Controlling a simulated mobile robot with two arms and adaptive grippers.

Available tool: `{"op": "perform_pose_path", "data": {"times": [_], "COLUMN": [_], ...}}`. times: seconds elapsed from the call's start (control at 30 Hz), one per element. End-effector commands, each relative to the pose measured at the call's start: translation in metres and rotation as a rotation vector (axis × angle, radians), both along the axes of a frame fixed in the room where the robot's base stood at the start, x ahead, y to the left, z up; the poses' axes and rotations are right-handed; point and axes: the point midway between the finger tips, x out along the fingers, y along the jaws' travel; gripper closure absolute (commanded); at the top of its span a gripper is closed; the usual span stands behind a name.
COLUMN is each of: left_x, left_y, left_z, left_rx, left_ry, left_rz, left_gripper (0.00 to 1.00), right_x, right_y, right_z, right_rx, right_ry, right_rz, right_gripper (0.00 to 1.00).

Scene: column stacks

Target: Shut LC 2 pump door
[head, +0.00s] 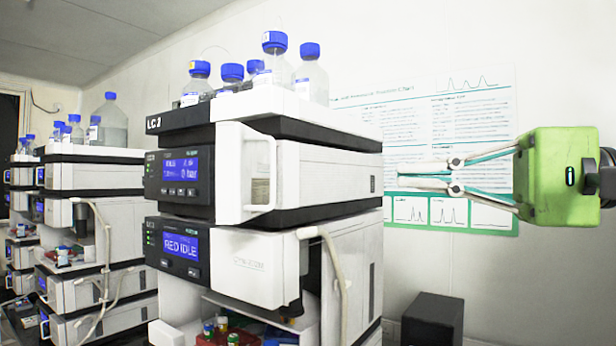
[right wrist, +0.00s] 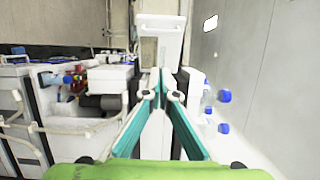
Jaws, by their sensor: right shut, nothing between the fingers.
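The LC 2 stack (head: 315,165) stands in the middle of the head view. Its upper unit has a blue display reading 0 bar, and the white pump door (head: 230,170) with a loop handle (head: 261,172) appears to stand out from the front. How far it is open I cannot tell. In the right wrist view a white panel with a handle, probably this door (right wrist: 160,45), lies beyond the fingertips. My right gripper (head: 400,175) is shut and empty, right of the stack with its fingers pointing left; it also shows in the right wrist view (right wrist: 161,80). My left gripper is out of view.
Blue-capped bottles (head: 310,80) stand on top of the stack. A lower unit (head: 245,260) reads RED IDLE, with a pale tube (head: 340,265) looping beside it. More stacks (head: 95,180) stand at left. A poster (head: 470,130) is on the wall, and a black box (head: 433,318) is below.

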Motion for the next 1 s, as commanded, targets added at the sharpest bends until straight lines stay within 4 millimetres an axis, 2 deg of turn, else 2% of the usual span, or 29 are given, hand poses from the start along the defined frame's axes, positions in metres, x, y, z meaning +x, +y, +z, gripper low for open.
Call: {"op": "perform_pose_path", "data": {"times": [0.1,0.23,0.63,0.8,1.0], "left_x": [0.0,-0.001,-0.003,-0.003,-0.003], "left_y": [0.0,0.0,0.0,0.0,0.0], "left_z": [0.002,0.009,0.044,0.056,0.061], "left_rx": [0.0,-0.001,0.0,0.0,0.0], "left_ry": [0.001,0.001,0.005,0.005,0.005], "left_rz": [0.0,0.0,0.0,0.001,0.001], "left_gripper": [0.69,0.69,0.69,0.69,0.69], "right_x": [0.0,0.005,0.032,0.022,0.016], "right_y": [-0.001,0.013,0.091,0.114,0.126], "right_z": [0.001,0.002,0.003,0.002,0.0], "right_rx": [-0.036,-0.039,-0.035,-0.035,-0.033], "right_ry": [-0.024,-0.024,-0.022,-0.023,-0.022], "right_rz": [-0.019,-0.017,-0.013,-0.015,-0.016], "right_gripper": [1.0,1.0,1.0,1.0,1.0]}}
